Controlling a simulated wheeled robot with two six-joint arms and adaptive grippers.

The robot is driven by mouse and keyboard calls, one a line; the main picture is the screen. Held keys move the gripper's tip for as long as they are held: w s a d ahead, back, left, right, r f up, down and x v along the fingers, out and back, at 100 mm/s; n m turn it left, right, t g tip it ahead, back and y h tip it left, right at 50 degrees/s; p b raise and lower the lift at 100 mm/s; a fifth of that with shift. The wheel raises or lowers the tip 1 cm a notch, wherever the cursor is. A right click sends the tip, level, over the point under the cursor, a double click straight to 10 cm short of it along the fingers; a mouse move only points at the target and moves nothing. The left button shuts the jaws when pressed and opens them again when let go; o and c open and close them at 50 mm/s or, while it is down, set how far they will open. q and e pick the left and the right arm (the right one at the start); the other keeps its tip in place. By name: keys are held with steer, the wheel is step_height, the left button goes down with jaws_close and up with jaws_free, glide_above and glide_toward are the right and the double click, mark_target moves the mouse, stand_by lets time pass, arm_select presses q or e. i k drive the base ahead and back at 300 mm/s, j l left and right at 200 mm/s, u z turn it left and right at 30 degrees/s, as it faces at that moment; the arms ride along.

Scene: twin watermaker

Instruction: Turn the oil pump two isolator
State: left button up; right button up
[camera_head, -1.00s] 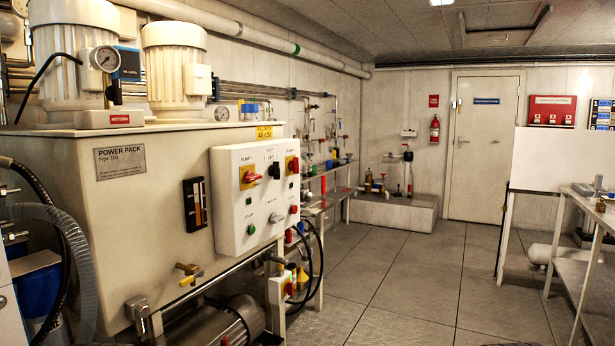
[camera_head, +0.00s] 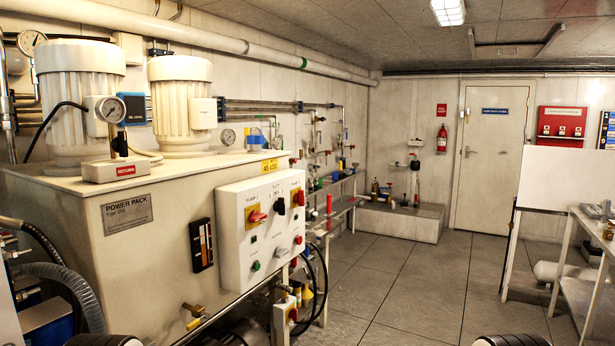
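The white control panel (camera_head: 232,256) is fixed to the front of the cream power pack cabinet (camera_head: 150,235). Its left side carries the pump one isolator (camera_head: 257,216), a red handle on a yellow plate. The pump two isolator (camera_head: 297,198), also red on yellow, sits near the panel's right edge and is seen at a steep angle. Its handle's exact position is too small to tell. A black selector knob (camera_head: 280,206) is between them. Neither of my grippers is in view. Only dark rounded parts, probably of my arms, show at the bottom edge.
Hoses run at the lower left, and black cables (camera_head: 320,285) hang right of the panel. The grey floor (camera_head: 410,285) is clear to the right, up to a bench (camera_head: 585,285) at the right edge.

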mark_target(299, 197)
steer(key=i+l+z, duration=0.35)
steer(key=i, duration=0.2)
steer(key=i+l+z, duration=0.35)
steer(key=i, duration=0.25)
steer(key=i+z, duration=0.35)
steer(key=i, duration=0.2)
steer(key=i+u, duration=0.3)
steer(key=i, duration=0.15)
steer(key=i+l+u, duration=0.3)
steer(key=i, duration=0.15)
steer(key=i+l+u, duration=0.3)
steer(key=i+j, duration=0.1)
steer(key=i, duration=0.05)
